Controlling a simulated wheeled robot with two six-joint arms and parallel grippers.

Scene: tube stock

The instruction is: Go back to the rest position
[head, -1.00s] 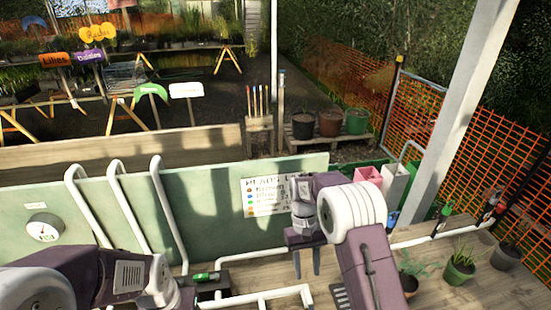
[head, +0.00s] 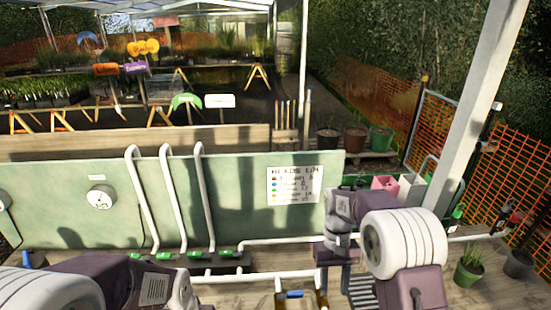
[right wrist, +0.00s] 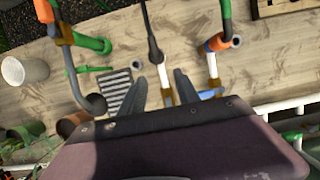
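My right gripper (head: 334,279) hangs over the wooden deck in front of the green panel, below the sign on it. Its two fingers point down and stand apart, with nothing between them. In the right wrist view the same gripper (right wrist: 160,88) shows two dark, spread fingers over the planks, with a striped grate (right wrist: 116,90) beside them. My left arm comes in at the lower left of the head view. Its gripper is out of the picture.
The green panel (head: 235,220) carries white pipes, a gauge (head: 100,198) and a sign (head: 295,186). Green valves (head: 163,256) line its foot. A white post (head: 478,110) and a potted plant (head: 468,272) stand at right. An orange-ended pipe (right wrist: 217,42) lies near the right fingers.

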